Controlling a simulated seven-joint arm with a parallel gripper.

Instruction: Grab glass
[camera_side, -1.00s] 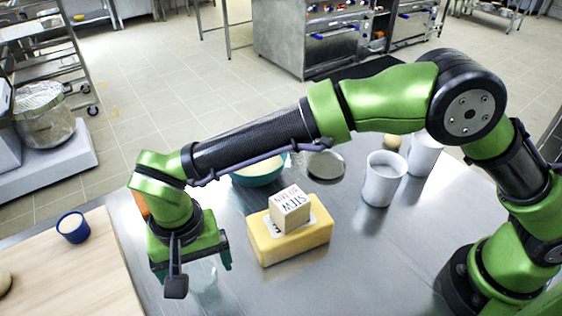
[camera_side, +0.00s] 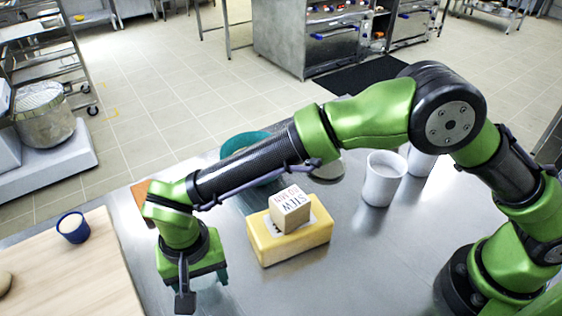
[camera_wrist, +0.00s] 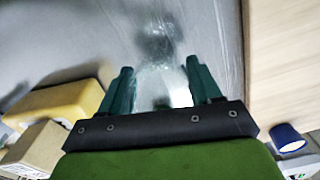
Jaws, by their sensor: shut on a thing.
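The glass (camera_wrist: 160,88) is clear and hard to make out in the wrist view. It stands between the two green fingers of my gripper (camera_wrist: 158,75), which is shut on it. In the side view my gripper (camera_side: 207,279) is low over the metal table, left of the yellow block. There the glass is mostly hidden by the gripper and hard to see.
The yellow block (camera_side: 289,246) with a small stew box (camera_side: 290,210) on top stands close by on the right. A wooden board (camera_side: 85,270) with a blue cup (camera_side: 73,228) lies left. A teal bowl (camera_side: 246,142) and white cups (camera_side: 383,180) stand behind.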

